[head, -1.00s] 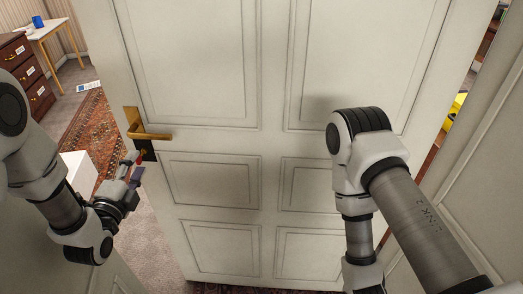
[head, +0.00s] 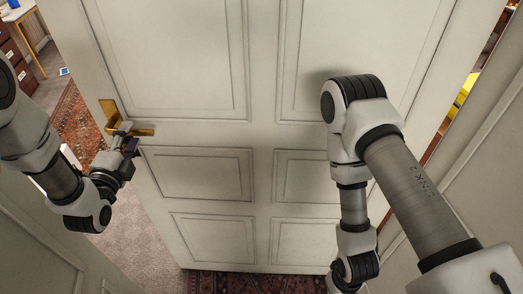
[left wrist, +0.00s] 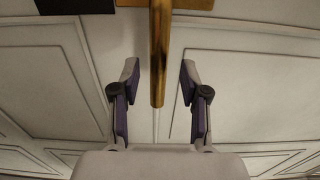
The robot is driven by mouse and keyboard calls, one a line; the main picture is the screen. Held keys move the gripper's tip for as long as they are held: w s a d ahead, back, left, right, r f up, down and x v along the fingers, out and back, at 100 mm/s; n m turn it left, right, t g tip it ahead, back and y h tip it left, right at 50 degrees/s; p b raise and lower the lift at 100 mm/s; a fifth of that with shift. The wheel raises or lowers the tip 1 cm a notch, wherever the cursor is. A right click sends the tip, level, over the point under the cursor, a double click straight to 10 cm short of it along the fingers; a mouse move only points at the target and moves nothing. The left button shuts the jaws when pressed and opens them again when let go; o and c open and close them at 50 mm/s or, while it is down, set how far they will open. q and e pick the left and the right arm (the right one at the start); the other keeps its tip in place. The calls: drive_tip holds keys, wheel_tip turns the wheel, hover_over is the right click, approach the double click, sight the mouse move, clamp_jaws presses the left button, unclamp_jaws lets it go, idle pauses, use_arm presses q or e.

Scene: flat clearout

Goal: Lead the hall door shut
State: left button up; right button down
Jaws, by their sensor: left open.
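The hall door (head: 262,135) is a cream panelled door that fills the middle of the head view. It stands ajar, with the room beyond showing past its left edge. Its brass lever handle (head: 143,131) is near that left edge. My left gripper (head: 127,134) is at the handle. In the left wrist view the brass lever (left wrist: 160,55) runs between the two open fingers (left wrist: 159,80), with a gap on each side. The right arm crosses the right half of the head view, and its gripper is out of frame.
Beyond the door's left edge are a patterned rug (head: 78,118), a wooden table (head: 32,25) and a dark drawer unit (head: 14,52). A yellow object (head: 462,95) shows through the gap at right. A dark red rug (head: 255,284) lies below the door.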

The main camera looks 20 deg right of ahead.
use_arm(q)
drive_tip(key=shift+w+f, duration=0.15)
drive_tip(key=shift+w, duration=0.1)
drive_tip(key=shift+c, duration=0.4)
clamp_jaws()
drive_tip(key=shift+s, duration=0.15)
drive_tip(key=shift+s, duration=0.2)
drive_tip(key=shift+s+a+y+b, duration=0.15)
drive_tip(key=shift+s+b, duration=0.15)
drive_tip(key=shift+s, duration=0.45)
drive_tip(key=shift+s+a+y+b, duration=0.15)
drive_tip(key=shift+s+b, duration=0.1)
drive_tip(key=shift+s, duration=0.5)
drive_tip(key=shift+s+d+n, duration=0.1)
drive_tip(key=shift+n, duration=0.2)
